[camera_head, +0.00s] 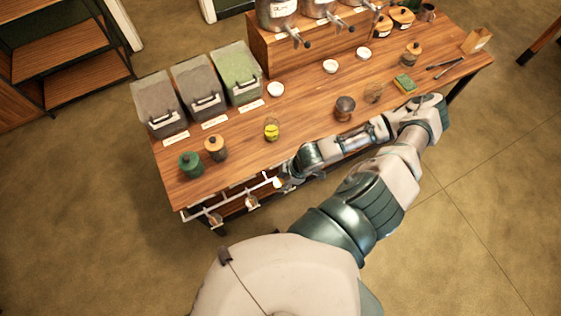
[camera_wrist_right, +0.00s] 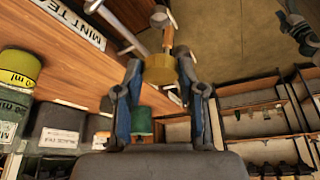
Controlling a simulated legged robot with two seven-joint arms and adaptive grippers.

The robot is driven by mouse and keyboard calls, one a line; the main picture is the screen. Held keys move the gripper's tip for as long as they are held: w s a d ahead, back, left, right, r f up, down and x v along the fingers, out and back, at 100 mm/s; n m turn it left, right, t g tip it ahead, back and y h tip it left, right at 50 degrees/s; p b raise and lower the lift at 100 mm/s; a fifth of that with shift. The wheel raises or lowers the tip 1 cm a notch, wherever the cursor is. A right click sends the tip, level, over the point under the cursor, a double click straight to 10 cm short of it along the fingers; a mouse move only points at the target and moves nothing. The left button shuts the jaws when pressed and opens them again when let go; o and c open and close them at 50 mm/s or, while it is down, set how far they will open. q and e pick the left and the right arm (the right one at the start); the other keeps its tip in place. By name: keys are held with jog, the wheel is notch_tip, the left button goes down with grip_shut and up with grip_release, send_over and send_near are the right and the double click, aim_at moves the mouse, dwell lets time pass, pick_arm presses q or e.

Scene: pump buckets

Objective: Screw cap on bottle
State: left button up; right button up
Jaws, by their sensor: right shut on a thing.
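My right gripper (camera_head: 277,183) is at the front edge of the table, below and right of a small jar with yellow contents (camera_head: 271,129). In the right wrist view its two fingers (camera_wrist_right: 160,75) are shut on a round yellow-brown cap (camera_wrist_right: 160,69), held clear of the tabletop. The yellow jar stands upright on the table, apart from the gripper; its top looks uncapped, but it is small in view. My left gripper is not in view.
A green jar (camera_head: 191,163) and a wooden-lidded jar (camera_head: 216,148) stand left of the yellow jar. A dark jar (camera_head: 345,107) stands to its right. Lidded bins (camera_head: 199,88) line the back left. Scoops hang from a white rail (camera_head: 232,200) below the table's front edge.

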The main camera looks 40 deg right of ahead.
jog(key=shift+a, duration=0.1)
jog(key=shift+w+r, duration=0.1)
jog(key=shift+w, duration=0.15)
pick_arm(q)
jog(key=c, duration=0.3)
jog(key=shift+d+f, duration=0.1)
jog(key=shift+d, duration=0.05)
pick_arm(e)
jog(key=w+a+r+m+h, duration=0.1)
jog(key=w+r+m, duration=0.4)
jog(key=w, duration=0.5)
jog(key=w+a+r+m+t+h, duration=0.1)
jog(key=w+a+r+m, duration=0.3)
jog(key=w+r, duration=0.5)
jog(key=shift+w+r+m+h, duration=0.4)
jog(key=shift+w+h, duration=0.1)
jog(key=shift+h, duration=0.3)
